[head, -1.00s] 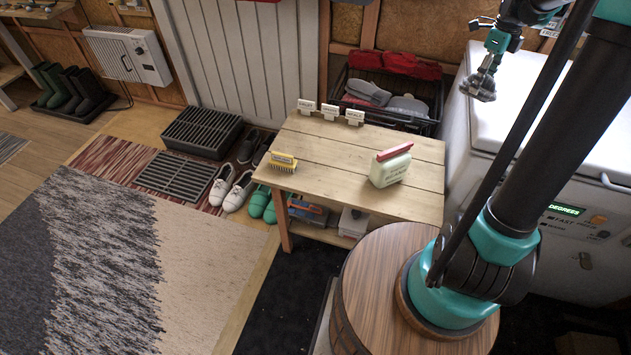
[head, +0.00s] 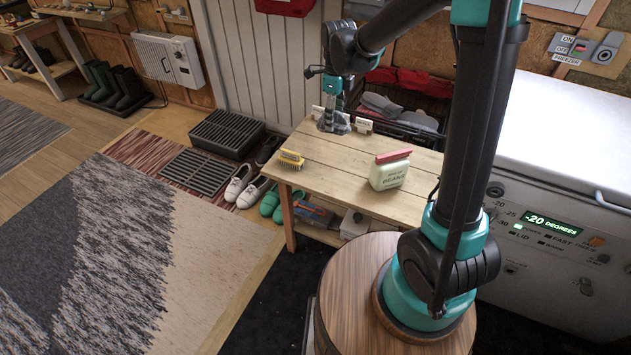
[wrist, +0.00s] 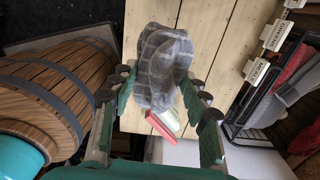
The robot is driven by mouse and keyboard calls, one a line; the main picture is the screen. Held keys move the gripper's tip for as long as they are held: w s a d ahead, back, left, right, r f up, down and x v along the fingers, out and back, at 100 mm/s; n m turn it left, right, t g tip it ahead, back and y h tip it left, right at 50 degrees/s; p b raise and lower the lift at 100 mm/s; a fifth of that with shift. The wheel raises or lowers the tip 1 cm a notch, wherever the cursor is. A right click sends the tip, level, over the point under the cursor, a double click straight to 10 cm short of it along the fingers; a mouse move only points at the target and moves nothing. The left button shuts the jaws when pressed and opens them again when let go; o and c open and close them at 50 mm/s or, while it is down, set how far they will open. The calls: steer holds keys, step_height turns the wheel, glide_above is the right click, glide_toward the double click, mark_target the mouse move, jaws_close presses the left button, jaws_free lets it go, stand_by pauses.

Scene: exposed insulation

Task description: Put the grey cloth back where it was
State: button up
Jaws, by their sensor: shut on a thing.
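The grey cloth (wrist: 165,65) is a bunched, faintly checked bundle between the fingers of my gripper (wrist: 160,88) in the wrist view. My gripper (head: 333,112) is shut on it. In the head view the cloth (head: 334,124) hangs over the back left part of the wooden table (head: 330,165), in front of the small white signs (head: 362,126). It partly hides them. I cannot tell whether the cloth touches the tabletop.
A dark crate (head: 440,125) behind holds red and grey cloth-like items. A white freezer (head: 560,190) stands right. The tabletop's middle is clear.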

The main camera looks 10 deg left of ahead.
steer(key=shift+s+a+f, duration=0.65)
steer(key=shift+a+f, duration=0.3)
steer(key=shift+a, duration=0.05)
step_height(320, 180, down, 14)
steer(key=shift+r, duration=0.1)
steer(key=shift+f, duration=2.35)
steer(key=o, duration=1.1)
steer(key=shift+f, duration=0.1)
